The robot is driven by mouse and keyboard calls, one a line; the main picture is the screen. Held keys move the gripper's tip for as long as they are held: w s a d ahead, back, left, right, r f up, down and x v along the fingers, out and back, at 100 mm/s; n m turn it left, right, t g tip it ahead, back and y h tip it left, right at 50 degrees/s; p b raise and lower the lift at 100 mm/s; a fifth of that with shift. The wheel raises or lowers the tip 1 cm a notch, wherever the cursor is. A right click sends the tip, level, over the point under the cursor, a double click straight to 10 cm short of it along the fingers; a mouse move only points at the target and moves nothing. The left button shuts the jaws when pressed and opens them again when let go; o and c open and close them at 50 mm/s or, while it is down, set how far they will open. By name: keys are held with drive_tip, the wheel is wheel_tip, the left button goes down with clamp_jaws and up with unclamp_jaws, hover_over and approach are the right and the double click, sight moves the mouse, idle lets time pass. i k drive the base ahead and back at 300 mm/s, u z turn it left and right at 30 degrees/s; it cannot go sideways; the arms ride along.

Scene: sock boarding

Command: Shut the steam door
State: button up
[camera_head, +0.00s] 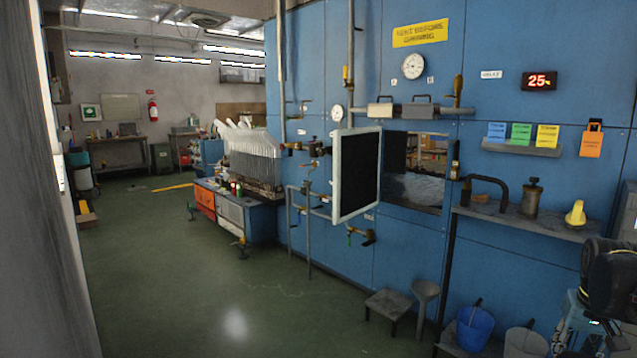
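The steam door (357,175) is a pale-framed panel with a dark face, standing open from the blue wall. It swings out at the left side of a rectangular opening (415,190). The opening is uncovered, and shelves and greyish material show inside it. Pipes and small valves lie left of and below the door. My gripper is not seen in this view.
A grey shelf (535,222) with a bottle and a yellow item juts out right of the opening. The green floor (190,300) at left is clear.

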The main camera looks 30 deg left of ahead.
sight(356, 155)
drive_tip(key=u, duration=2.2)
drive_tip(key=i, duration=3.85)
drive_tip(key=z, duration=1.15)
